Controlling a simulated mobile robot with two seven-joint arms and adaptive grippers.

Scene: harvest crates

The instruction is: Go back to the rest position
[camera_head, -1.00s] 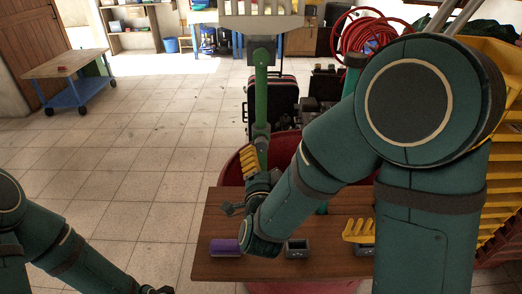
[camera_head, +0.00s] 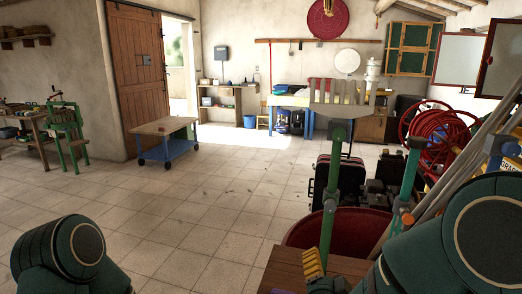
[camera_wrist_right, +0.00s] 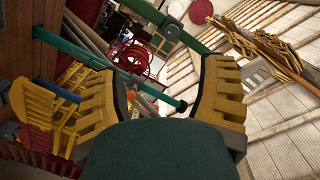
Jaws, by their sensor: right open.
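My right gripper (camera_head: 313,264) shows only in part at the bottom of the head view, where one yellow ridged finger stands up in front of a brown wooden board (camera_head: 284,270). The rest of it is cut off or hidden. In the right wrist view, my right gripper (camera_wrist_right: 160,75) has its two yellow ridged fingers wide apart with nothing held between them. My left arm shows as a dark green rounded link at the lower left of the head view; its gripper is out of view.
A red tub (camera_head: 300,232) stands behind the board. Green poles (camera_head: 331,190) rise beside it. A red hose reel (camera_head: 440,135) stands at the right. A wheeled table (camera_head: 165,125) is farther left. The tiled floor at the left and middle is clear.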

